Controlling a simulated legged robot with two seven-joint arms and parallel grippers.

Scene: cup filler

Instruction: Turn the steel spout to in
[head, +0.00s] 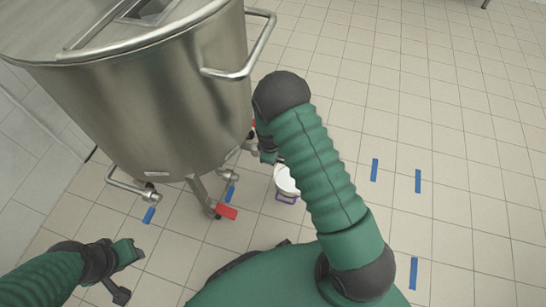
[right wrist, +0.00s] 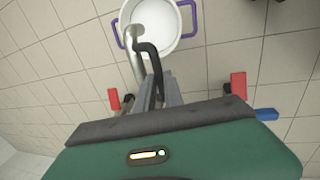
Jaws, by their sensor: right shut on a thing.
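The steel spout (right wrist: 137,62) shows in the right wrist view, with its upper end over a white pot (right wrist: 168,22) with purple handles. A black curved handle (right wrist: 148,50) runs from beside the spout down between my right gripper's fingers. My right gripper (right wrist: 158,92) is shut on this black handle. In the head view the right gripper (head: 268,155) is beside the steel tank (head: 160,110), mostly hidden by my arm. The pot (head: 287,184) stands on the floor below it, partly hidden. My left gripper (head: 127,272) is low at the left, away from the tank; its jaws are unclear.
The tank has a side rail (head: 240,72) and low pipes (head: 130,186). A red tab (head: 226,211) is near its foot. Blue floor marks (head: 374,170) lie to the right, where the tiled floor is free. Red pieces (right wrist: 238,86) flank my right gripper.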

